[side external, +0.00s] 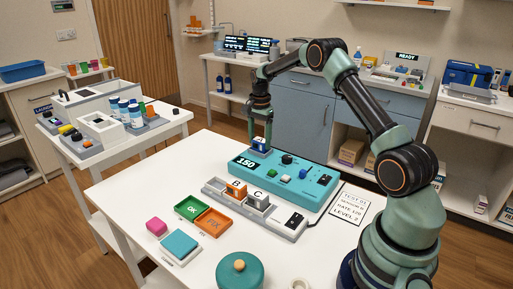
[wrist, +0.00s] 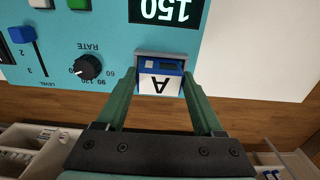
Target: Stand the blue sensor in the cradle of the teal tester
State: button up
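The blue sensor (wrist: 160,80), with a white face marked A, is between my gripper's fingertips (wrist: 161,82) in the wrist view. The fingers press close on both its sides. In the side view the sensor (side external: 259,144) is upright at the far left corner of the teal tester (side external: 296,176), below my gripper (side external: 260,140). The tester (wrist: 110,35) shows a 150 display, a knob and a slider. A grey edge (wrist: 160,55), perhaps of the cradle, shows beside the sensor; whether the sensor is fully seated is hidden.
A grey rack (side external: 228,205) with orange B and grey C blocks stands in front of the tester. Green (side external: 191,208) and orange (side external: 214,222) trays, a pink block (side external: 156,227), a teal pad (side external: 180,244) and a round teal pot (side external: 240,270) lie nearer. A printed card (side external: 350,204) lies right.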

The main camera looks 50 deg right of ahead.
aim_at(259, 140)
jog(key=o, duration=0.4)
jog(key=shift+r, duration=0.1)
notch_tip(259, 140, up, 12)
jog(key=s+a+r+n+t, duration=0.1)
jog(key=s+a+r+n, duration=0.1)
jog(key=a+r+n, duration=0.35)
jog(key=s+a+r+n+t, duration=0.35)
jog(key=s+a+n, duration=0.35)
jog(key=s+a, duration=0.5)
jog(key=s+a+f+n, duration=0.1)
jog(key=s+a, duration=0.1)
jog(key=s+a+f+n, duration=0.1)
jog(key=s+a+n, duration=0.1)
jog(key=s+a+f+n+t, duration=0.1)
jog(key=s+a+n, duration=0.1)
jog(key=a, duration=0.1)
jog(key=shift+f+n, duration=0.2)
jog(key=shift+n, duration=0.05)
